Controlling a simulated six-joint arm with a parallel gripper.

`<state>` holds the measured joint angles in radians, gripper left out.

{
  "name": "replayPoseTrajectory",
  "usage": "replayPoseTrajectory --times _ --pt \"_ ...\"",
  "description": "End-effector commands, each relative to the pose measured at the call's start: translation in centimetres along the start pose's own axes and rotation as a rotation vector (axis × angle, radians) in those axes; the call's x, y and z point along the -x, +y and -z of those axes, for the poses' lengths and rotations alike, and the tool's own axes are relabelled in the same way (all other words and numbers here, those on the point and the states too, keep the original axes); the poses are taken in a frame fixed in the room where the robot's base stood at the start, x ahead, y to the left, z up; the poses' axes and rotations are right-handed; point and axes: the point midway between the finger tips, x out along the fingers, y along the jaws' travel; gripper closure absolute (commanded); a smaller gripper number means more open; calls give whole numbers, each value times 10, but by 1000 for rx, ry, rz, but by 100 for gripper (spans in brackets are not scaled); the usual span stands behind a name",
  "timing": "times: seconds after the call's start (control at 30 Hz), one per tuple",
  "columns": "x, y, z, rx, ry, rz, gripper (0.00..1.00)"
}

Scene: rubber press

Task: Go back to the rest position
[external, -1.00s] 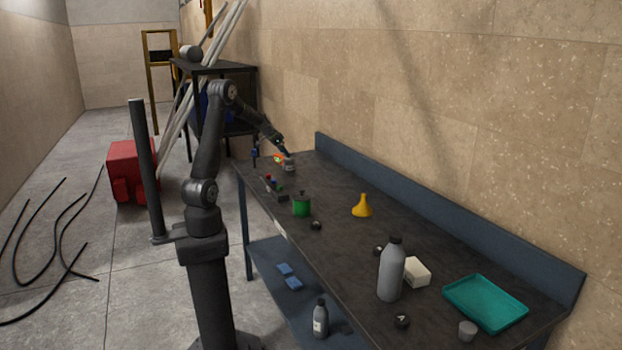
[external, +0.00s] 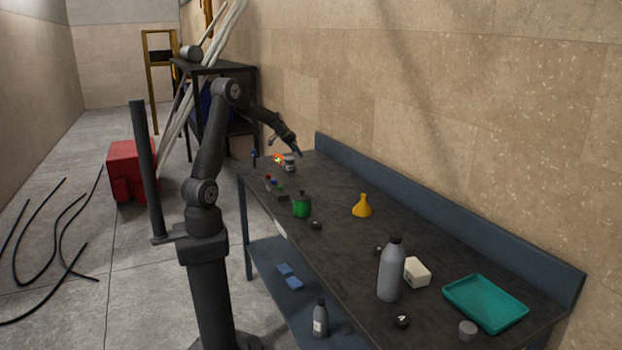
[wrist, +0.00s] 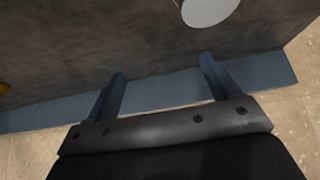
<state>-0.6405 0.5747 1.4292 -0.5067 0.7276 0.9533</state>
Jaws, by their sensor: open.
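My gripper (external: 296,151) is over the far end of the dark workbench (external: 335,240), close to the bench's raised back edge. It also shows in the wrist view (wrist: 163,82), with its two fingers apart and nothing between them. A small grey jar (external: 289,164) stands on the bench just below and left of the gripper, apart from it. In the wrist view a pale round top (wrist: 208,8), seemingly this jar, shows at the upper edge beyond the fingers.
A green pot (external: 302,206), a yellow funnel (external: 362,207), a grey bottle (external: 391,272), a white block (external: 417,272) and a teal tray (external: 459,290) are on the bench. A blue back edge (external: 450,220) runs along the wall. The air above the bench is clear.

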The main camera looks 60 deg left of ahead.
Motion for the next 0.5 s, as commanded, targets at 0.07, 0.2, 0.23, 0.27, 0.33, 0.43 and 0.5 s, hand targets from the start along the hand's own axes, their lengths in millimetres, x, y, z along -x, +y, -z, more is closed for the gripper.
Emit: replayPoseTrajectory --times 0.07,0.2,0.23,0.27,0.33,0.43,0.5 --pt "7 15 6 -4 1 -1 18" --pt "18 39 15 -4 1 -1 18" --pt "21 44 17 -4 1 -1 18" --pt "23 49 19 -4 1 -1 18" --pt "22 62 23 -17 0 -11 18" --pt "18 81 29 -45 -1 -29 18" --pt "15 94 33 -65 -1 -42 18"
